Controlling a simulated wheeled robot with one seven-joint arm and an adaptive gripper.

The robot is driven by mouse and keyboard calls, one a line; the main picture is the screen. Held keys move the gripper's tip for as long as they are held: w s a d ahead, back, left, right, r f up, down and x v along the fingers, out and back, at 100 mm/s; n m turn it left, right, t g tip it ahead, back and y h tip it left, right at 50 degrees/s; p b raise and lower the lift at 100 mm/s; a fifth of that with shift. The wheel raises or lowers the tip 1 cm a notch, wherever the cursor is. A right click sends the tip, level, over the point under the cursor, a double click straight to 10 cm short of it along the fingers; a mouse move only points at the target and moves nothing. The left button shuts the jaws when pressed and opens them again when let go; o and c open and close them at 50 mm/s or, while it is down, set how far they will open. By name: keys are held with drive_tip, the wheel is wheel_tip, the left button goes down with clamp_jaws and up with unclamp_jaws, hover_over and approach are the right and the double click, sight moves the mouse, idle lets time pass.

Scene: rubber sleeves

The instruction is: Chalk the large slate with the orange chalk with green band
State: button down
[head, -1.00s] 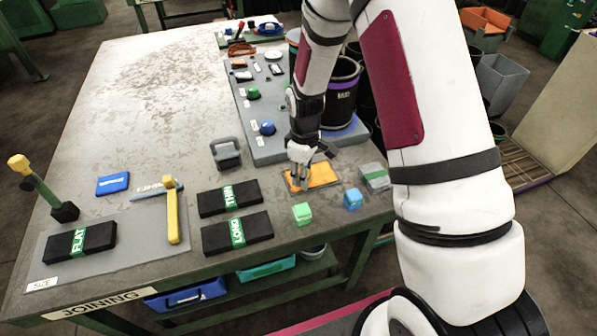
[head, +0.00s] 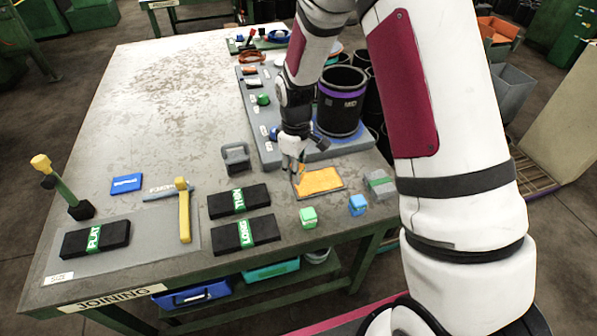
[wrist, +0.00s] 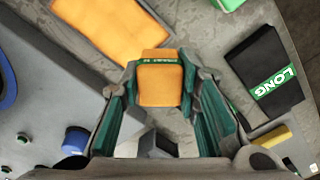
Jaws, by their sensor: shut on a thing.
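My gripper (head: 293,172) is shut on the orange chalk with green band. In the wrist view the chalk (wrist: 160,85) sits between the fingertips of my gripper (wrist: 160,95), its green band across the end away from me. In the head view the fingers mostly hide it. The gripper is by the left edge of a flat orange pad in a dark frame (head: 320,181); the pad (wrist: 100,32) also shows in the wrist view. I cannot tell which thing is the large slate. Black bars marked THIN (head: 225,203) and LONG (head: 263,230) lie left of the pad.
A FLAT bar (head: 75,243) and a hammer (head: 184,215) lie at left. A black bucket (head: 341,98) stands behind. The table's back left is clear.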

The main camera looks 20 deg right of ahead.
drive_tip(key=shift+r+p, duration=0.5)
drive_tip(key=shift+r, duration=0.65)
